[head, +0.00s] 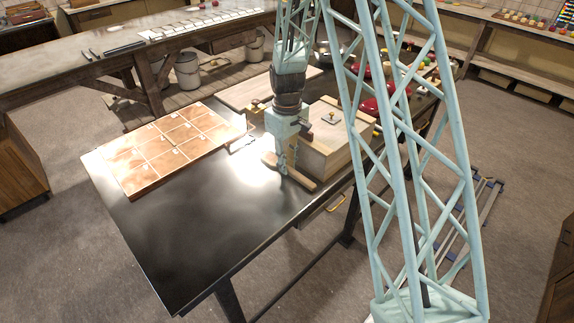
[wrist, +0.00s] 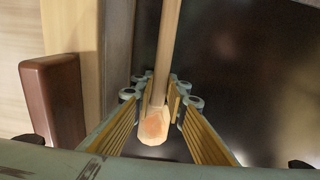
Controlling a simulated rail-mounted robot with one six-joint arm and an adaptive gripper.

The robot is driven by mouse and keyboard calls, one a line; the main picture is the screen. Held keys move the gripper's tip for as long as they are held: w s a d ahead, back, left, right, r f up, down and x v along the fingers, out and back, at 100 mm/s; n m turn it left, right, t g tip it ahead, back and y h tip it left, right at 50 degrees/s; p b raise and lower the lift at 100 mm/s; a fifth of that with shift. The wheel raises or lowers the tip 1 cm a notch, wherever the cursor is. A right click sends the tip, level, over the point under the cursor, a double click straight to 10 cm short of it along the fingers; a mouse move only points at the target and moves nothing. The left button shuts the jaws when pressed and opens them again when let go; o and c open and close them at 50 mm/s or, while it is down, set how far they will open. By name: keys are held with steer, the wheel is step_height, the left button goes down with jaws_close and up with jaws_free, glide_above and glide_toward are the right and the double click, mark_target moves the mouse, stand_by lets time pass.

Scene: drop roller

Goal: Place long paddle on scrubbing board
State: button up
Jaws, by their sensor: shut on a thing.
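My gripper (head: 285,164) is low over the black table, in front of the wooden box. It is shut on a long, thin wooden paddle (head: 303,181), whose near end shows at lower right of it. In the wrist view the paddle (wrist: 168,55) runs up the picture between the yellow-padded fingers (wrist: 160,98), its blunt reddish end toward the camera. An orange-brown gridded board (head: 160,150) lies flat at the table's left. A plain pale board (head: 245,92) lies at the back. I cannot tell for sure which is the scrubbing board.
The black tabletop (head: 190,235) is bare at the front and middle. A pale wooden box (head: 335,145) stands right beside my gripper; its side and a dark red-brown block (wrist: 52,100) show left in the wrist view. Red items crowd the table's far right.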

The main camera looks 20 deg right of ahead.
steer(key=shift+f, duration=0.15)
steer(key=o, duration=0.6)
steer(key=shift+r, duration=0.2)
steer(key=shift+r, duration=6)
